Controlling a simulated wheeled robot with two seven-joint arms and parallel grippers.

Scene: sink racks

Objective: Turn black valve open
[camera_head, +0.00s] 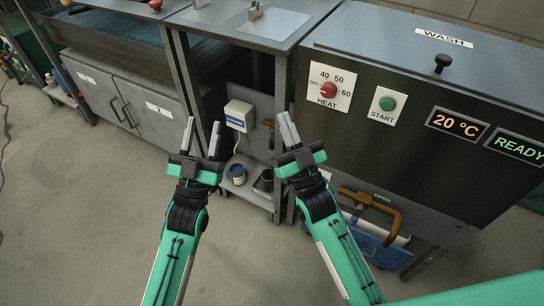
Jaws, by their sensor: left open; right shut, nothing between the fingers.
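A black knob (443,63) with a short stem stands at the top of the dark wash machine, below the WASH label. I cannot tell whether it is the black valve. My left gripper (203,136) is open and empty, pointing up in front of the bench, left of the machine. My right gripper (285,125) is shut and empty, near the machine's left edge. Neither gripper touches the knob or the brass part.
The machine front (400,140) has a red heat dial (328,90), a green start button (387,104) and a 20 °C display (457,124). A white box (239,115) and a shelf with cups (237,173) are behind the grippers. Open floor (70,210) lies left.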

